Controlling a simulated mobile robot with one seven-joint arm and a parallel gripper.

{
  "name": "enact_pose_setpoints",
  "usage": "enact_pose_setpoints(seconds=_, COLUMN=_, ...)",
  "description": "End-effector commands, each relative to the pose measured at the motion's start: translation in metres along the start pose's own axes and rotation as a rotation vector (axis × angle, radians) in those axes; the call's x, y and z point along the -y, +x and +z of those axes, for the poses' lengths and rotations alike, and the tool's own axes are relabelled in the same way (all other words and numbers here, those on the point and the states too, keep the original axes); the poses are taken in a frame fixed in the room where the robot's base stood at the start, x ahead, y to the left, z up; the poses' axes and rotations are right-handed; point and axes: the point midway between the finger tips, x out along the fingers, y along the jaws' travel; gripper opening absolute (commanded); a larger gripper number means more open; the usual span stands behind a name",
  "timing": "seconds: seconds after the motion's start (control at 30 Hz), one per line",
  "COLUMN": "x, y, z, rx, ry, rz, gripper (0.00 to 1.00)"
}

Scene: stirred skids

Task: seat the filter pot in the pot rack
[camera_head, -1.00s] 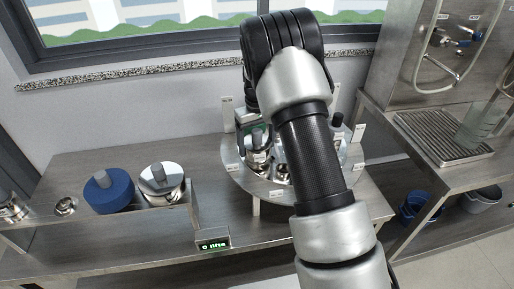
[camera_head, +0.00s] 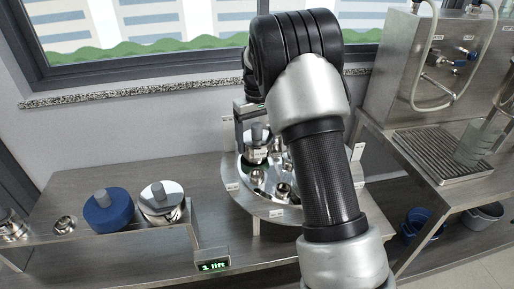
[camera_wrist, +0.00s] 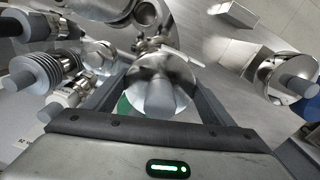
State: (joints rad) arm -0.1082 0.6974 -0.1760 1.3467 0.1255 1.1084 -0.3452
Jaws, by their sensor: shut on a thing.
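A shiny steel pot with a grey knob on top, which looks like the filter pot (camera_wrist: 160,72), sits between the fingers of my gripper (camera_wrist: 161,88) in the wrist view. My gripper is shut on it. In the head view the pot (camera_head: 256,152) appears upright over the left part of a round steel stand (camera_head: 246,196) with white tags, which may be the pot rack. The pot's underside is hidden, so I cannot tell its clearance. My arm covers the stand's right part.
A blue pot (camera_head: 109,215) and a steel pot (camera_head: 160,207) with grey knobs stand on a raised shelf at left. Several steel fittings (camera_head: 283,190) are on the round stand. A small display (camera_head: 213,264) stands at the bench front. A sink unit (camera_head: 443,152) is at right.

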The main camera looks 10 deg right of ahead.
Motion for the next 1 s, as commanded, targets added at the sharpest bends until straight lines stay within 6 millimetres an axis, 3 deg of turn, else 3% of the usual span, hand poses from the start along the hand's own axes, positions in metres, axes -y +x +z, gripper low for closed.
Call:
enact_pose_setpoints(seconds=0.43, x=0.0, y=-0.008, z=-0.001, rx=-0.002, ry=0.0, rz=0.0, gripper=0.43)
enact_pose_setpoints(seconds=1.0, x=-0.001, y=-0.064, z=-0.001, rx=-0.003, ry=0.0, rz=0.0, gripper=0.43)
